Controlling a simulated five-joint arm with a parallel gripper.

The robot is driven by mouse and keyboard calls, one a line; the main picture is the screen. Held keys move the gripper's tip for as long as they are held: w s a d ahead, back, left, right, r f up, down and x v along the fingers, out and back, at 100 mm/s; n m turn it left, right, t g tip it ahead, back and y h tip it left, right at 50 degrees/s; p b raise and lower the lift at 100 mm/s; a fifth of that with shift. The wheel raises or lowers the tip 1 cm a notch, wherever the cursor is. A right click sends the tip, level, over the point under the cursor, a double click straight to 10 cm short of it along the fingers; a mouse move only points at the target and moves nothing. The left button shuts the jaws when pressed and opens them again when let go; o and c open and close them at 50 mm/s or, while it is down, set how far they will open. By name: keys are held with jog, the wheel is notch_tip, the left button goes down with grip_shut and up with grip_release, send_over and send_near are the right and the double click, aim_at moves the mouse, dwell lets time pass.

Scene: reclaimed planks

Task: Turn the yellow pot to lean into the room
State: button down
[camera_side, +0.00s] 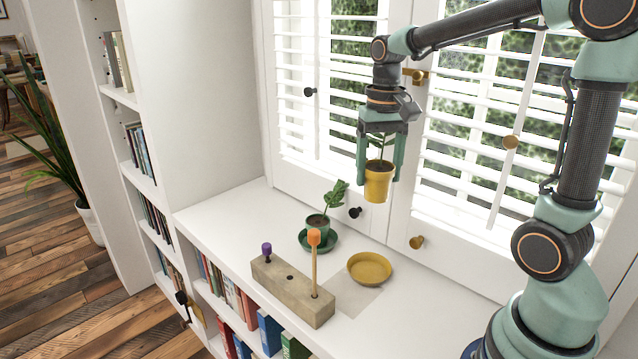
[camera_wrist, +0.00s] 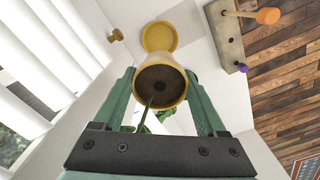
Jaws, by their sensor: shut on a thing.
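The yellow pot (camera_side: 378,184) hangs in the air between the fingers of my gripper (camera_side: 380,172), in front of the window shutters. My gripper is shut on its sides. Its plant (camera_side: 379,143) rises between the fingers and is partly hidden by them, so I cannot tell which way it leans. In the wrist view the pot (camera_wrist: 160,97) shows its dark soil and a green stem between both fingers (camera_wrist: 160,80). The empty yellow saucer (camera_side: 370,268) lies on the white ledge below; it also shows in the wrist view (camera_wrist: 160,35).
A wooden block (camera_side: 290,288) holds an orange-topped stick (camera_side: 314,250) and a purple-topped peg (camera_side: 267,249). Window knobs (camera_side: 416,242) stick out behind the saucer.

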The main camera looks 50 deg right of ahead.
aim_at(372, 194)
jog(key=shift+r, duration=1.6)
jog(key=shift+f, duration=0.1)
jog(key=shift+n, duration=0.9)
jog(key=f, duration=0.3)
jog(key=w+f, duration=0.1)
jog(key=f, duration=0.5)
jog(key=shift+w+d, duration=0.15)
jog(key=f, duration=0.3)
jog(key=s+f+n, duration=0.1)
jog(key=f, duration=0.2)
jog(key=f+n, duration=0.1)
jog(key=f, duration=0.3)
jog(key=shift+s, duration=0.15)
jog(key=shift+f, duration=1.6)
grip_release()
